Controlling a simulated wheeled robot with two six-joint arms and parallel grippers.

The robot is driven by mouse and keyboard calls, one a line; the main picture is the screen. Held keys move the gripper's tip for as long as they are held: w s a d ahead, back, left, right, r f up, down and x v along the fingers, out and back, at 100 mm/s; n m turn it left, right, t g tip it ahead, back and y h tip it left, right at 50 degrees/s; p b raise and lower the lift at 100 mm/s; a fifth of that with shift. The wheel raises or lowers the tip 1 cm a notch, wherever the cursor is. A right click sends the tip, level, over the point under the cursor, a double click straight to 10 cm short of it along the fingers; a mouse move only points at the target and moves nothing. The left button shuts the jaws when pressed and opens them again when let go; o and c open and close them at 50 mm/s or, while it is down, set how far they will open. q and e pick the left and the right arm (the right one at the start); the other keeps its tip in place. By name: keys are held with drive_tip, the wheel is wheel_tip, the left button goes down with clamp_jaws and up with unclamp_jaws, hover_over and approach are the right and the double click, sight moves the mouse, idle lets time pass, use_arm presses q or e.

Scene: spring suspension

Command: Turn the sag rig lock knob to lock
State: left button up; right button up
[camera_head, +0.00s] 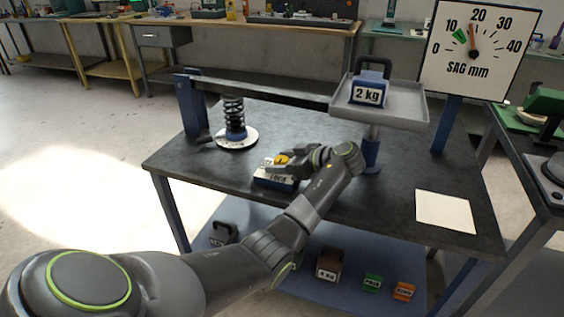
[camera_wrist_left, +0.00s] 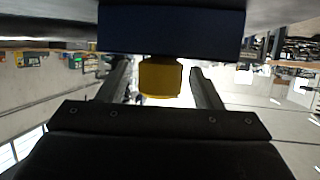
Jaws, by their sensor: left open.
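The yellow lock knob (camera_head: 281,159) sits on a small blue and white lock box (camera_head: 272,180) on the dark bench. In the left wrist view the knob (camera_wrist_left: 160,77) shows between the two fingers, below the dark blue side of the box (camera_wrist_left: 172,30). My left gripper (camera_head: 284,164) is at the knob, open, with a finger on each side; it also shows in the left wrist view (camera_wrist_left: 161,88). I cannot tell whether the fingers touch it. The gripper hides part of the box label. My right gripper is not in view.
A black spring (camera_head: 233,113) stands under the rig's beam (camera_head: 265,88). A 2 kg weight (camera_head: 369,88) sits on the grey tray (camera_head: 405,103). The sag dial (camera_head: 474,52) stands behind at right, needle just below 20. A blank sheet (camera_head: 445,210) lies at the bench's right.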

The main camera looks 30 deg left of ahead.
use_arm(q)
drive_tip(key=v, duration=1)
drive_tip(key=shift+r, duration=0.15)
drive_tip(key=p+v, duration=0.6)
drive_tip(key=v, duration=0.1)
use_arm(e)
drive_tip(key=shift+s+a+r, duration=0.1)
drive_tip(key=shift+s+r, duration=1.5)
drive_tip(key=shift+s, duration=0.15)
use_arm(q)
drive_tip(key=shift+d, duration=0.2)
